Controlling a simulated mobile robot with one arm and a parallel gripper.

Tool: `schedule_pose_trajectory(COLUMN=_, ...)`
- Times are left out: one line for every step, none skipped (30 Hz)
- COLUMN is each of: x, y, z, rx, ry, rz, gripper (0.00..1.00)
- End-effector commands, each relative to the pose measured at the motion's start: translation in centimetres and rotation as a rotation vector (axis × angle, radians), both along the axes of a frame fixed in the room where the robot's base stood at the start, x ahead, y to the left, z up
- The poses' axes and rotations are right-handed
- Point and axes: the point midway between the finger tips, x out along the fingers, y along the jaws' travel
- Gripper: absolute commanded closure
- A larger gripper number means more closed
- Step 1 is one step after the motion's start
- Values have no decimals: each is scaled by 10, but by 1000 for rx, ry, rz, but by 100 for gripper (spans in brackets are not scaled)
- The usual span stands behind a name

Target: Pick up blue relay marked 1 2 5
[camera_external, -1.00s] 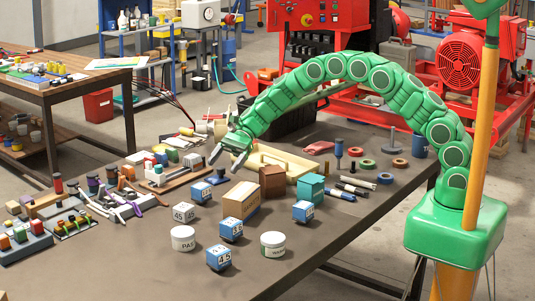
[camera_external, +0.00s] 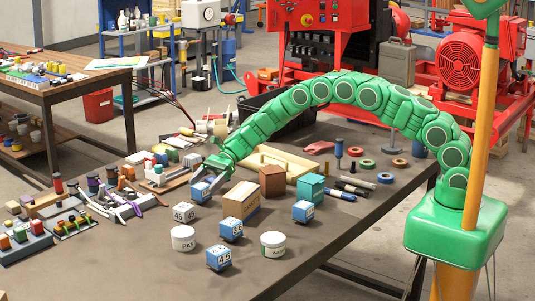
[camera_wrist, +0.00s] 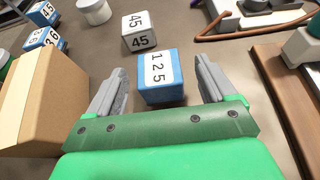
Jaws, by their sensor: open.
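The blue relay marked 1 2 5 (camera_wrist: 160,92) has a white label and sits on the table between the two fingers in the wrist view. My gripper (camera_wrist: 158,85) is open, with one grey finger on each side of the relay and gaps showing on both sides. In the external view, my gripper (camera_external: 204,180) is low over the table at the blue relay (camera_external: 201,192), partly covering it. A grey-white block marked 45 (camera_wrist: 139,34) stands just beyond the relay.
A cardboard box (camera_external: 240,200) stands close to the right of the relay. Other blue relays (camera_external: 231,229) and white jars (camera_external: 183,238) sit nearer the front. A brown board with parts (camera_external: 167,184) lies to the left.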

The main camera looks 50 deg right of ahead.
Motion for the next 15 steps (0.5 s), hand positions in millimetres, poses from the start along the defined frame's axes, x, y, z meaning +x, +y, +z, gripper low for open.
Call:
schedule_pose_trajectory(x=-1, y=5, z=-3, rx=-1, ry=1, rz=2, gripper=16)
schedule_pose_trajectory(x=-1, y=8, z=-5, rx=-1, ry=1, rz=2, gripper=16)
schedule_pose_trajectory(x=-1, y=12, z=-7, rx=-1, ry=1, rz=2, gripper=16)
schedule_pose_trajectory(x=-1, y=16, z=-9, rx=-1, ry=2, rz=1, gripper=16)
schedule_pose_trajectory(x=-2, y=19, z=-11, rx=0, ry=2, rz=1, gripper=16)
schedule_pose_trajectory(x=-2, y=25, z=-13, rx=-1, ry=1, rz=3, gripper=16)
schedule_pose_trajectory(x=-3, y=29, z=-15, rx=-1, ry=1, rz=4, gripper=16)
schedule_pose_trajectory(x=-3, y=32, z=-16, rx=-1, ry=1, rz=4, gripper=16)
schedule_pose_trajectory(x=-3, y=36, z=-17, rx=0, ry=0, rz=3, gripper=16)
schedule_pose_trajectory(x=-3, y=37, z=-17, rx=1, ry=1, rz=3, gripper=16)
schedule_pose_trajectory(x=-3, y=39, z=-18, rx=1, ry=1, rz=2, gripper=16)
schedule_pose_trajectory(x=-3, y=40, z=-18, rx=1, ry=1, rz=2, gripper=16)
schedule_pose_trajectory(x=-2, y=40, z=-18, rx=1, ry=1, rz=2, gripper=16)
schedule_pose_trajectory(x=-2, y=40, z=-18, rx=1, ry=1, rz=2, gripper=16)
schedule_pose_trajectory(x=-2, y=40, z=-18, rx=1, ry=0, rz=1, gripper=16)
